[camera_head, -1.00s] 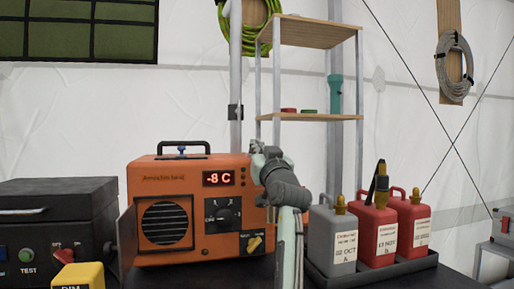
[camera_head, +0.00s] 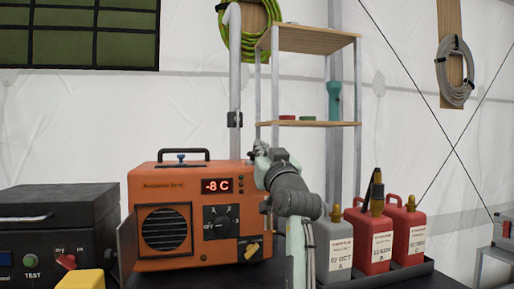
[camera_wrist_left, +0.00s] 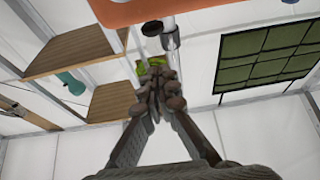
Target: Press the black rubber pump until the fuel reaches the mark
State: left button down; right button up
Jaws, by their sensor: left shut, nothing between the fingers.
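The orange heater (camera_head: 145,192) stands on the dark table in the head view, its display reading -8 C. My left gripper (camera_head: 257,149) is at the heater's upper right corner, partly hidden by its own wrist. In the left wrist view its fingers (camera_wrist_left: 160,85) are together with nothing between them. A small cylinder with a dark end (camera_wrist_left: 171,40) stands against the orange body (camera_wrist_left: 155,8), just beyond the fingertips and apart from them. It may be the black rubber pump; I cannot tell for sure. The fuel level and its mark cannot be made out. My right gripper is not in view.
Red cans (camera_head: 369,236) and a grey can (camera_head: 334,244) stand in a black tray right of my arm. A black box (camera_head: 52,226) and a yellow object (camera_head: 80,284) are at left. A shelf rack (camera_head: 316,122) and a pale pole (camera_head: 234,100) rise behind.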

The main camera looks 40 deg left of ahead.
pick_arm(q)
jog(key=shift+b+v, duration=0.3)
jog(key=shift+v, duration=1.65)
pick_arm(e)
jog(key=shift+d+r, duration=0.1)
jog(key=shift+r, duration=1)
